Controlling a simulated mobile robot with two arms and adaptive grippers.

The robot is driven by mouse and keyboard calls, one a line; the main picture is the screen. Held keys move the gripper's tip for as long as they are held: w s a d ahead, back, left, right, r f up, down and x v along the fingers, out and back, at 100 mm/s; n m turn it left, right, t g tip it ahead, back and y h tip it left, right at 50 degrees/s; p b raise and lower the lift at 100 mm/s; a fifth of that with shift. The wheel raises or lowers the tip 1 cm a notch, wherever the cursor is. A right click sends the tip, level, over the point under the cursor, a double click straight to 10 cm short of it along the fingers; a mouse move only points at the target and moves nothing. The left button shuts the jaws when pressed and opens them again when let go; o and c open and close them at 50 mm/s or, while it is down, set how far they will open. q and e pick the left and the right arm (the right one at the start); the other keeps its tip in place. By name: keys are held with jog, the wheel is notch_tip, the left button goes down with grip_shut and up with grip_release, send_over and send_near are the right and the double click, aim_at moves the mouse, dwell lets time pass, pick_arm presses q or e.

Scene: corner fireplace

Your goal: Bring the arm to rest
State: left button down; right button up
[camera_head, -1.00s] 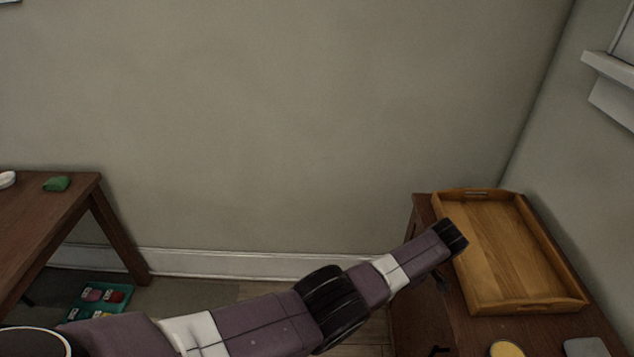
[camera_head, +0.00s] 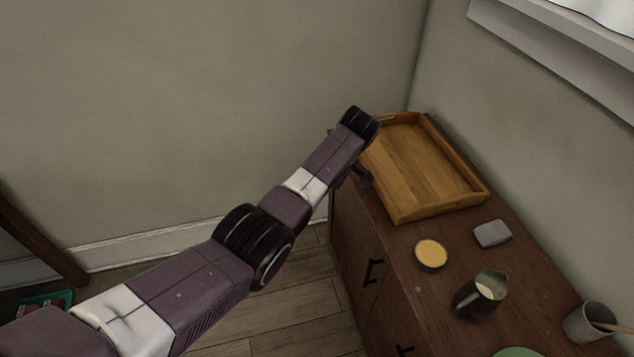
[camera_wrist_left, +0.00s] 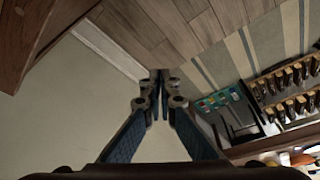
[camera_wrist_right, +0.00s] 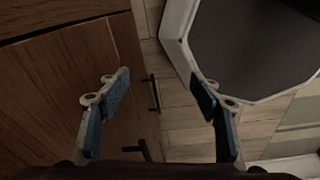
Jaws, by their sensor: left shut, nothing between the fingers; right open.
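My left arm crosses the head view from the lower left, its far end in front of the left edge of the wooden tray (camera_head: 420,165). The left fingers cannot be made out clearly there. In the left wrist view my left gripper (camera_wrist_left: 161,82) is shut, fingertips together, with nothing between them. My right gripper (camera_wrist_right: 160,86) shows only in the right wrist view. Its fingers are wide apart and empty, above the floor beside the dark wooden cabinet front (camera_wrist_right: 50,90).
The cabinet top (camera_head: 400,236) holds a yellow-filled round dish (camera_head: 431,253), a grey block (camera_head: 492,233), a dark pitcher (camera_head: 480,296) and a cup (camera_head: 590,322). A teal organizer (camera_wrist_left: 218,100) lies on the floor near a rack (camera_wrist_left: 290,90). Open wooden floor (camera_head: 290,300) lies left of the cabinet.

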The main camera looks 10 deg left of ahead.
pick_arm(q)
jog(key=s+a+f+m+h, duration=0.1)
jog(key=s+a+f+m, duration=0.15)
jog(key=s+f, duration=0.7)
jog(key=s+a+f+m+h, duration=0.1)
jog(key=s+f+m, duration=0.35)
jog(key=f, duration=0.95)
jog(key=s+a+f+m+h, duration=0.1)
jog(key=s+a+f+m, duration=0.1)
jog(key=s+f, duration=0.75)
jog(key=s+a+f+m, duration=0.3)
jog(key=s+f, duration=0.1)
jog(key=s, duration=0.6)
jog(key=s+a+f+m, duration=0.3)
jog(key=s+f, duration=0.2)
jog(key=s, duration=0.6)
jog(key=s+a+f+m, duration=0.2)
jog(key=s+a+f, duration=0.2)
jog(key=s, duration=0.6)
jog(key=shift+s+f+m+h, duration=0.2)
jog(key=shift+f+m+h, duration=0.2)
jog(key=shift+f, duration=0.15)
pick_arm(e)
jog(key=shift+s+d, duration=0.1)
jog(key=shift+s, duration=0.55)
jog(key=shift+d, duration=0.25)
